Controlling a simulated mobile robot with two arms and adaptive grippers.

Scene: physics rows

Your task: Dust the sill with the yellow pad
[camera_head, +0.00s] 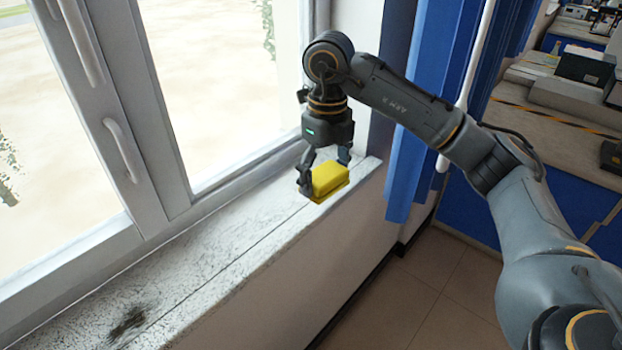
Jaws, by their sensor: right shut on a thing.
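The yellow pad (329,179) is at the far right end of the sill, close to its front edge. My right gripper (322,178) points down and is shut on the pad. I cannot tell whether the pad touches the sill or is just above it. The speckled white sill (215,240) runs from the lower left to the upper right under the window. A dark smudge (128,322) lies on the sill near its lower left end. My left gripper is not in view.
The window frame (135,110) with its handles borders the sill at the back. Blue panels (425,110) and a white pole (471,75) stand right of the sill, behind my right arm. A cluttered workbench (548,120) is at the upper right. The sill between pad and smudge is clear.

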